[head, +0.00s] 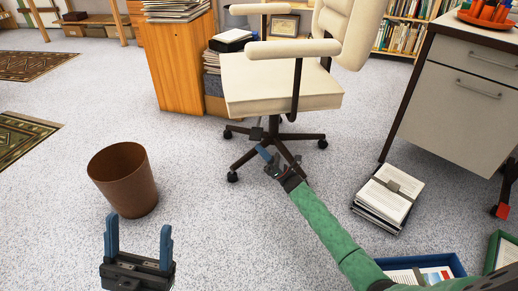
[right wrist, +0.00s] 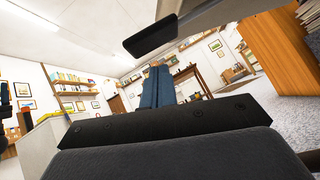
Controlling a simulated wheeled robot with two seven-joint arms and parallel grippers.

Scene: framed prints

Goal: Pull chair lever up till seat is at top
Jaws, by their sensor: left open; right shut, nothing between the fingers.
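A cream office chair (head: 285,85) with a dark five-star base stands at the upper middle of the head view. Its dark lever (head: 257,133) shows small below the seat. In the right wrist view the lever's flat dark paddle (right wrist: 152,36) hangs under the pale seat underside (right wrist: 225,18). My right gripper (head: 264,154) is under the front of the seat, shut and empty. Its blue fingers (right wrist: 156,88) lie together just below the paddle in the picture; I cannot tell whether they touch it. My left gripper (head: 139,245) is open and empty, far from the chair.
A brown bin (head: 124,178) stands on the left. A grey drawer cabinet (head: 465,85) and a paper stack (head: 388,193) are right of the chair. An orange wooden cabinet (head: 180,65) is behind left. Carpet between bin and chair is clear.

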